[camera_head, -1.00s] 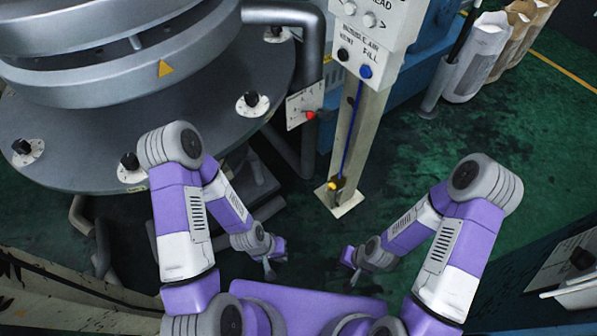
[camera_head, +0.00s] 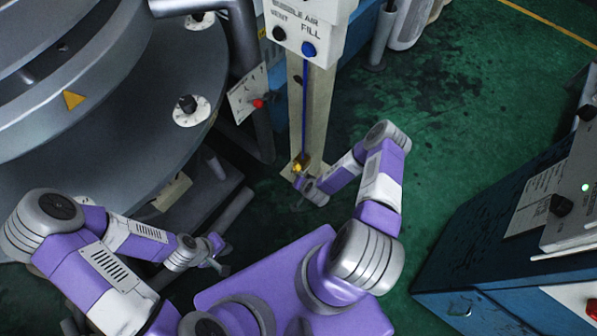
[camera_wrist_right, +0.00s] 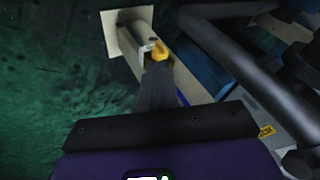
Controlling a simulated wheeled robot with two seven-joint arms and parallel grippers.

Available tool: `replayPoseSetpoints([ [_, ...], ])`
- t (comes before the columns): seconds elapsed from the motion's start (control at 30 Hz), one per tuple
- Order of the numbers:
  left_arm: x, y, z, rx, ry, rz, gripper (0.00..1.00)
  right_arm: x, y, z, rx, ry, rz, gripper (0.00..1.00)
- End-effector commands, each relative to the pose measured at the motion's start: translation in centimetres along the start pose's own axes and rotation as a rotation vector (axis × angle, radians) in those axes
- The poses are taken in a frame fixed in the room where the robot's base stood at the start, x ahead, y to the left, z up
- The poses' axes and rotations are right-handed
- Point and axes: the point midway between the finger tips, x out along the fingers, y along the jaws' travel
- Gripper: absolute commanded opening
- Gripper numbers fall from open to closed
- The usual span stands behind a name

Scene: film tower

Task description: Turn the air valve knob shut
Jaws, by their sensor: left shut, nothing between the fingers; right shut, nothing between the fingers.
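A yellow knob (camera_head: 297,167) sits low on the beige post, just above its foot; I see no label naming it the air valve. It also shows in the right wrist view (camera_wrist_right: 159,50), straight beyond my fingertips. My right gripper (camera_head: 297,183) is shut and empty, right beside the yellow knob; I cannot tell whether it touches. Its shut fingers also show in the right wrist view (camera_wrist_right: 157,68). My left gripper (camera_head: 222,270) is shut and empty, low at the left, well away from the post.
The post (camera_head: 317,105) carries a white panel (camera_head: 330,27) with a black VENT knob (camera_head: 279,33) and a blue FILL knob (camera_head: 308,49). A large grey round vessel (camera_head: 60,75) fills the left. A blue cabinet (camera_head: 475,262) stands right. Green floor between is clear.

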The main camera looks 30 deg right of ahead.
Motion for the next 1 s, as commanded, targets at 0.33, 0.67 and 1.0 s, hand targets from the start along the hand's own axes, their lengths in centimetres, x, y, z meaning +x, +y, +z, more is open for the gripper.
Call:
replayPoseSetpoints([
  [0.33, 0.9, -0.4, -0.1, 0.0, 0.001, 0.0, 0.0, 3.6, 4.3, -2.4, 0.099, 0.134, 0.063, 0.0],
  [0.67, 4.2, -1.6, -0.2, 0.0, 0.001, 0.0, 0.0, 10.5, 4.8, -3.1, 0.098, 0.131, 0.062, 0.0],
  [1.0, 5.8, -2.2, -0.3, 0.0, 0.001, 0.0, 0.0, 13.7, 1.9, -3.9, 0.096, 0.129, 0.06, 0.0],
])
